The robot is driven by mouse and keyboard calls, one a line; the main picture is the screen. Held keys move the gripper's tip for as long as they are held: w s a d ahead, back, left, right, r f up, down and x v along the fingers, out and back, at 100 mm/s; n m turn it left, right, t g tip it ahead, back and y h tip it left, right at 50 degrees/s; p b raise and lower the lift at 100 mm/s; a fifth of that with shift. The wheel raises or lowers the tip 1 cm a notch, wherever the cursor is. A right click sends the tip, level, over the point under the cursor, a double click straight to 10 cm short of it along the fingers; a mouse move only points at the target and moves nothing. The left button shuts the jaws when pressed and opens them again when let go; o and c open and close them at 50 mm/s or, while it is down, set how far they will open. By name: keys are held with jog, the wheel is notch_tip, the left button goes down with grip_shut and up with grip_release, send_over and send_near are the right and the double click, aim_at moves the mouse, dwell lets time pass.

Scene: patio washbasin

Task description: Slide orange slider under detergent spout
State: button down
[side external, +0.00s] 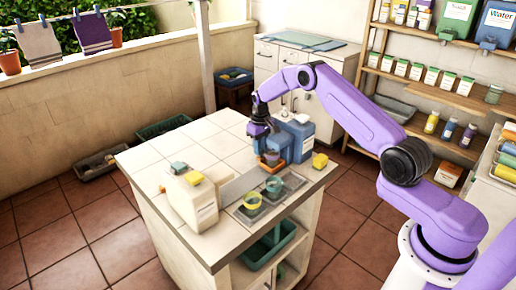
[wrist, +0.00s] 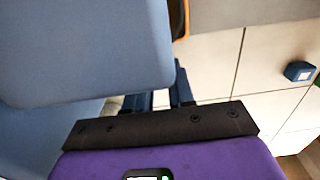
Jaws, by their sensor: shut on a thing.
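The orange slider (side external: 268,164) sits low on the counter's right part, in front of the blue detergent dispensers (side external: 300,141). A small dark cup-like thing shows on it, partly hidden. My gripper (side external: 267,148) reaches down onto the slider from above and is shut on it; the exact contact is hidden. In the wrist view my gripper's fingers (wrist: 166,98) are close together beside a large blue-grey dispenser (wrist: 90,50), which covers much of the view. A sliver of orange slider (wrist: 181,18) shows at the top. The spout cannot be made out.
A yellow block (side external: 320,160) is near the right edge. The tiled counter's back left (side external: 180,150) is clear.

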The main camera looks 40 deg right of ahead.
jog(key=c, duration=1.1)
grip_release()
jog(key=shift+d, duration=0.45)
jog(key=shift+c, duration=0.2)
jog(key=shift+o, duration=0.9)
jog(key=shift+a, duration=0.15)
notch_tip(320, 180, up, 17)
jog(key=shift+r, duration=0.2)
